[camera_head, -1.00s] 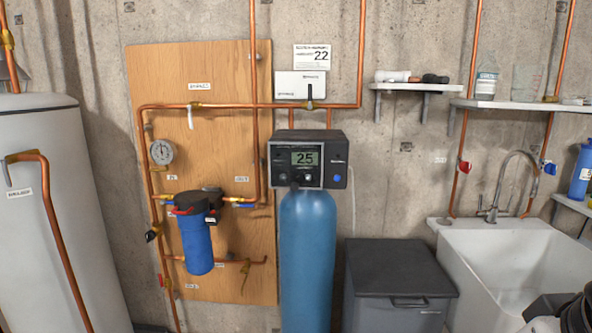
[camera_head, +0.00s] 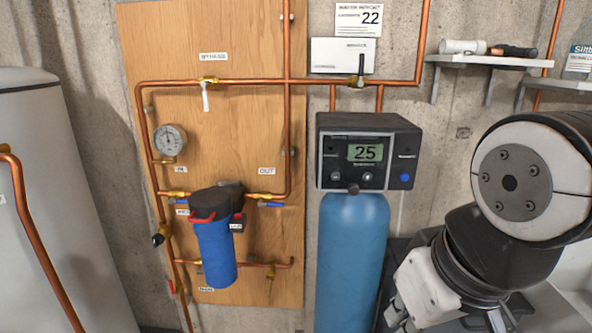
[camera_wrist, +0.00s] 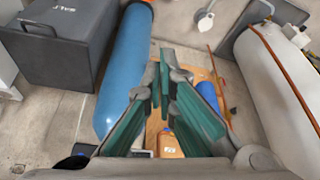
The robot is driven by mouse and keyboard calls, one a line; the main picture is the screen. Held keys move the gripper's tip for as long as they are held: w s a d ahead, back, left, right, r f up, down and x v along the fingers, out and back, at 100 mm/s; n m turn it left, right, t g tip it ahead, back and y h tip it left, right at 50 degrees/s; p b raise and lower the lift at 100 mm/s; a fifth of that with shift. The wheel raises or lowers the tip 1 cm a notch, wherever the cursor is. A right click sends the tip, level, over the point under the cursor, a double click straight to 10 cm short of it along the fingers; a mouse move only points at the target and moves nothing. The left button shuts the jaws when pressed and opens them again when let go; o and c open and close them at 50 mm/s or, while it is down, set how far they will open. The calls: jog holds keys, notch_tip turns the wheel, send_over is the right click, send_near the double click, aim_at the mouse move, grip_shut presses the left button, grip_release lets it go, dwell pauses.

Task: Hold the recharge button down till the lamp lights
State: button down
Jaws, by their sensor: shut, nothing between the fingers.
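The black control head (camera_head: 370,150) sits on top of the blue tank (camera_head: 352,250). Its display (camera_head: 365,152) reads 25. Below the display are small buttons (camera_head: 366,176) with labels too small to read, and a blue dot (camera_head: 405,177) sits at the right. I cannot tell which one is the recharge button or the lamp. My gripper (camera_wrist: 163,72) is shut and empty in the wrist view, its green-padded fingers pointing away. The blue tank (camera_wrist: 126,70) lies left of them there, and the fingers are apart from the control head. In the head view my arm stands right of the tank.
A blue filter housing (camera_head: 214,245) and copper pipes (camera_head: 240,83) are left of the tank on a wooden board (camera_head: 255,30). A grey heater tank (camera_head: 60,190) stands at far left. A dark bin (camera_wrist: 62,40) shows in the wrist view. A shelf (camera_head: 475,62) is at upper right.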

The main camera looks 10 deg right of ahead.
jog(key=w+a+r+t+y+p, duration=0.1)
jog(key=w+a+r+t+p, duration=0.15)
jog(key=w, duration=0.45)
jog(key=w+a+r+t+p, duration=0.1)
jog(key=w+r+p, duration=0.1)
jog(key=w+r, duration=0.35)
jog(key=w+d+m+t+h+p, duration=0.1)
jog(key=w+d+t+p, duration=0.1)
jog(key=w, duration=0.5)
jog(key=w+d+m+t+h+p, duration=0.1)
jog(key=w+d+p, duration=0.2)
jog(key=w, duration=0.4)
jog(key=w+d+f+m+h+p, duration=0.1)
jog(key=w+d+f+h+p, duration=0.15)
jog(key=d, duration=0.25)
jog(key=w+d+f+m+h+p, duration=0.1)
jog(key=d+m+h+p, duration=0.1)
jog(key=d+h, duration=0.25)
jog(key=s+d+f+m+g+h+p, duration=0.1)
jog(key=s+d+f+g+h+p, duration=0.1)
jog(key=d, duration=0.6)
jog(key=s+f+g+h, duration=0.1)
jog(key=s+f+h, duration=0.1)
jog(key=s+f, duration=0.1)
jog(key=shift+s+d+f+h+p, duration=0.15)
jog(key=shift+s+d+h+p, duration=0.15)
jog(key=shift+s, duration=0.6)
